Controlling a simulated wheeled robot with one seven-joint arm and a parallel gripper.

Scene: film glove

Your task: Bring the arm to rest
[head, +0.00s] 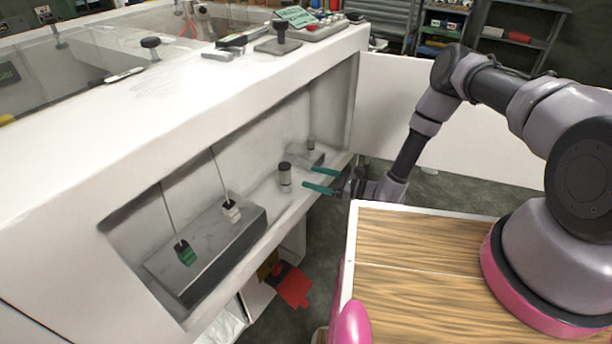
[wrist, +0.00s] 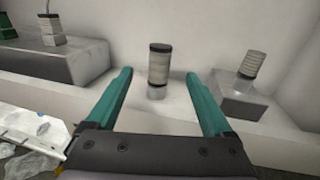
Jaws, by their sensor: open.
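My gripper (head: 322,180) is open, its two teal fingers apart and pointing into the long recess in the white cabinet. It also shows in the wrist view (wrist: 160,97) with nothing between the fingertips. A small ribbed cylinder with a dark top (head: 285,175) stands upright on the recess ledge, just beyond the fingers. In the wrist view the cylinder (wrist: 159,66) appears framed between the fingers but farther away, apart from them. My arm reaches from the right over the wooden top to the cabinet.
A grey block (head: 216,240) at the left of the recess bears a green-tipped piece (head: 185,253) and a white piece (head: 231,211), each below a thin rod. A smaller block (wrist: 240,100) with another cylinder (wrist: 251,65) stands right. A red object (head: 293,287) is below the ledge.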

